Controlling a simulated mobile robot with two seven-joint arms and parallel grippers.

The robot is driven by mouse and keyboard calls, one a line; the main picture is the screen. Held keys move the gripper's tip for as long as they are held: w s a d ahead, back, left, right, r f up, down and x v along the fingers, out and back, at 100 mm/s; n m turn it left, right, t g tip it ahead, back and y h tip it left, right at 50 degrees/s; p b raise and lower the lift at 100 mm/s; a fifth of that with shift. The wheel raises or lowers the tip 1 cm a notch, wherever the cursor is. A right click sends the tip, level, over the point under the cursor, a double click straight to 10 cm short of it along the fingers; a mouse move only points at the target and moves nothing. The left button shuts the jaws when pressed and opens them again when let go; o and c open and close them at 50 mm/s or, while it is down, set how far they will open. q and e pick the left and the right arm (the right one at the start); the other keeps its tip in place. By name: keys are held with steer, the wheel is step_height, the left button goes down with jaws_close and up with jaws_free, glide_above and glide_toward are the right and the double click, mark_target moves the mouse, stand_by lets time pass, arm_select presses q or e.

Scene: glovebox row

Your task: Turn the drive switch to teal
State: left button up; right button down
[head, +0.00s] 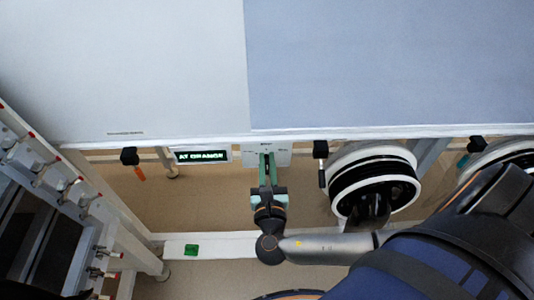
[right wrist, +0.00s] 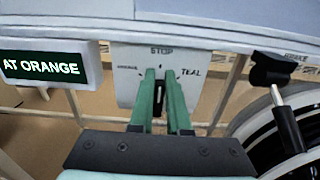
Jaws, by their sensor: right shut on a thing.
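The drive switch's pale plate (head: 283,157) sits under the front edge of the bench. In the right wrist view the plate (right wrist: 128,58) reads STOP at top, TEAL at right and a small word, seemingly ORANGE, at left. My right gripper (head: 267,164), with green fingers, reaches up to the plate. In the right wrist view the gripper (right wrist: 161,82) is shut on the dark switch knob (right wrist: 160,96), which shows only narrowly between the fingers; its exact pointing is hard to tell. The lit display (right wrist: 41,69) beside it reads AT ORANGE. My left gripper is not in view.
A black-and-white reel (head: 372,180) is right of the switch, with a black-handled lever (head: 321,150) between them. A black clamp with an orange tip (head: 130,157) hangs at left. A white rail (head: 222,245) with a green button (head: 191,250) runs below. A ladder-like frame stands far left.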

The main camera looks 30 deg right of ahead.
steer(key=shift+d+m, duration=0.1)
steer(key=shift+m, duration=0.2)
steer(key=shift+s+d+f+m, duration=0.15)
steer(key=shift+d+m, duration=0.1)
steer(key=shift+m, duration=1.05)
steer(key=shift+s+d+r+m, duration=0.1)
steer(key=shift+d+m, duration=0.1)
steer(key=shift+m, duration=1.1)
steer(key=c, duration=0.9)
jaws_free()
steer(key=shift+f, duration=0.1)
